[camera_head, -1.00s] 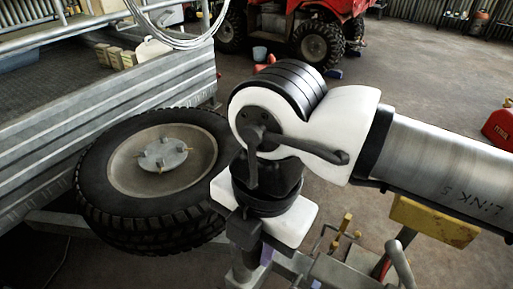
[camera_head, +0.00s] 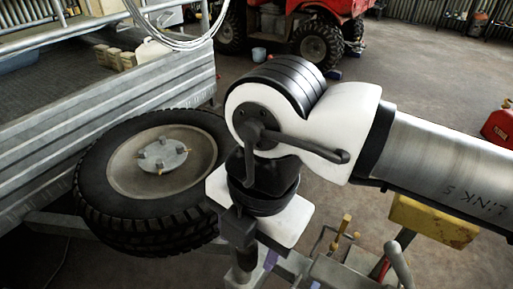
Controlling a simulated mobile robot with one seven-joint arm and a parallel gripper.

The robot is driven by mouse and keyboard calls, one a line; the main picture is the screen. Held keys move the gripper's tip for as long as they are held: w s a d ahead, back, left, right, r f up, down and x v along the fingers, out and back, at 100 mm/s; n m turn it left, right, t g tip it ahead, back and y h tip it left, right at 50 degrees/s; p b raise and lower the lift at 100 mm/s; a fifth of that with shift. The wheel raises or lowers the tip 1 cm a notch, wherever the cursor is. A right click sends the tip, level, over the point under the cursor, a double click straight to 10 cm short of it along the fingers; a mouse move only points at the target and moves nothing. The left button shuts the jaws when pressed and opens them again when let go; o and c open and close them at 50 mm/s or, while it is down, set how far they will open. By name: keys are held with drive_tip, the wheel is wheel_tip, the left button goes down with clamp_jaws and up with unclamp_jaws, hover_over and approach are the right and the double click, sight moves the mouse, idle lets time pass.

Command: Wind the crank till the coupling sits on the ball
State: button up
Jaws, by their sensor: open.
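My gripper (camera_head: 254,246) points down below its white palm plate (camera_head: 288,222), left of centre and in front of the big tyre. It is open. A dark upright piece (camera_head: 238,226) shows at the plate's near edge, and a small purple patch (camera_head: 270,259) shows below it. My wrist hides most of what lies beneath, so I cannot make out the crank or whether the jaws are around it. A grey metal frame (camera_head: 292,264) runs under the gripper to a grey curved lever (camera_head: 398,264) at lower right. I cannot make out the coupling's seat or the ball.
A yellow block (camera_head: 434,219) and yellow-tipped levers (camera_head: 343,226) stand at right. A red quad (camera_head: 300,25) is behind. A red can (camera_head: 498,124) stands at far right.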

drive_tip(key=shift+h, duration=0.7)
drive_tip(key=shift+a+r+p, duration=0.1)
drive_tip(key=shift+r+p, duration=3.6)
drive_tip(key=shift+r, duration=1.15)
drive_tip(key=shift+f, duration=0.2)
wheel_tip(320, 180, down, 10)
drive_tip(key=b, duration=0.8)
